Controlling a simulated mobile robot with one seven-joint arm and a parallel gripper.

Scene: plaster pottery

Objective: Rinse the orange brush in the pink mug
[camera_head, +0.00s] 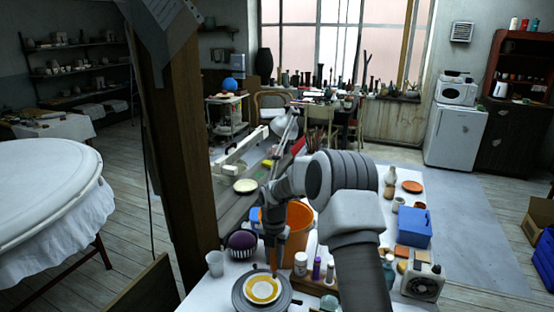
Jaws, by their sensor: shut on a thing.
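My gripper (271,236) points down at the front of the white table, left of an orange bucket (298,236). It is shut on a thin orange thing (273,260), which looks like the orange brush; it is small and its tip is hard to make out. It hangs above the back edge of a yellow and white plate (262,289) on a grey round wheel. I cannot make out the pink mug; my arm hides part of the table.
A clear cup (214,263) and a dark basket with a purple ball (242,240) stand left of my gripper. Small bottles (300,263) stand to its right. A blue container (414,228) and a small fan (423,279) are beyond my arm. A wooden post rises at left.

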